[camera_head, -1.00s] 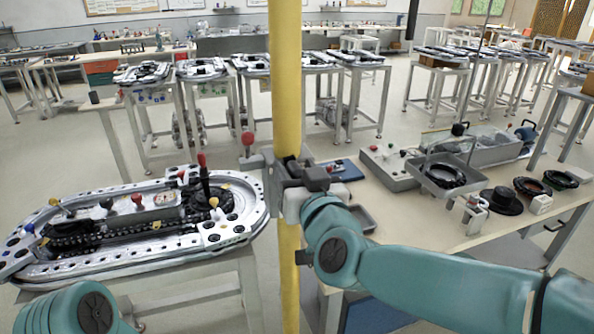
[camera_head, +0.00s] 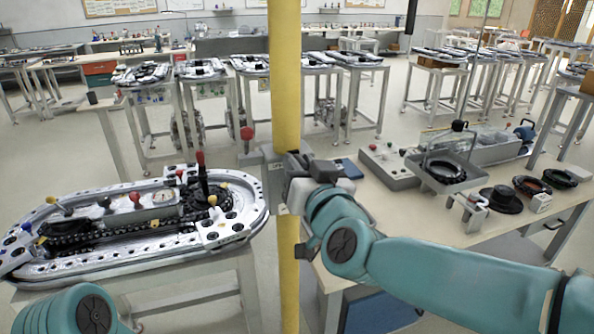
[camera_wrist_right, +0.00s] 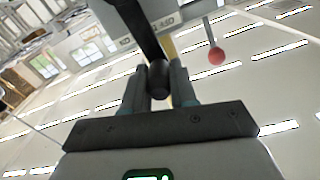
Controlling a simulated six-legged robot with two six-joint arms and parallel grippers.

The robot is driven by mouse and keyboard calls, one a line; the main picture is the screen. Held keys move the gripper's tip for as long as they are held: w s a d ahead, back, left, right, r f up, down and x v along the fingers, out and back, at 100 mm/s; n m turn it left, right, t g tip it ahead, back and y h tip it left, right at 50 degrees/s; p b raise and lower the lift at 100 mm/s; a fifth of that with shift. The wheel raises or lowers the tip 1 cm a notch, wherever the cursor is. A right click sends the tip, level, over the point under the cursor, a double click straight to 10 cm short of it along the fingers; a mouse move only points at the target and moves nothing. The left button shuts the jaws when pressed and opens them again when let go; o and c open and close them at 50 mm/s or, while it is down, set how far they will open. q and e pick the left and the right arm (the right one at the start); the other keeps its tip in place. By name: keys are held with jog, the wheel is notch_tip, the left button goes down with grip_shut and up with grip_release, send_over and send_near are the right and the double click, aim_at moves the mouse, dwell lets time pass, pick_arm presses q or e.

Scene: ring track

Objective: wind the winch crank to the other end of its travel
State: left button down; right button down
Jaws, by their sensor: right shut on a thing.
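The winch (camera_head: 272,182) is a grey box fixed to a yellow post (camera_head: 287,80) in the middle of the head view. A red ball knob (camera_head: 247,133) stands on a thin stem at its left side; it also shows in the right wrist view (camera_wrist_right: 216,56). My right gripper (camera_head: 296,168) is at the winch's right side. In the right wrist view its fingers (camera_wrist_right: 160,88) are shut around the dark crank grip (camera_wrist_right: 158,78), at the end of a black crank arm (camera_wrist_right: 138,25). In the head view the gripper mostly hides the crank. My left gripper is out of view.
A ring track (camera_head: 110,265) with levers and a black chain lies on a stand at the left. A bench (camera_head: 400,215) at the right holds a grey control box (camera_head: 380,160), a tray and black rings. More track stands fill the back.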

jog(key=w+d+f+m+b, duration=0.3)
jog(key=d+f+m+b, duration=0.5)
jog(key=m+b, duration=0.8)
jog(key=shift+d+f+b, duration=0.3)
jog(key=shift+d+b, duration=0.15)
jog(key=shift+b, duration=0.2)
jog(key=shift+f, duration=0.1)
jog(key=c, duration=0.9)
grip_release()
jog(key=shift+s+r, duration=0.1)
jog(key=shift+r, duration=0.1)
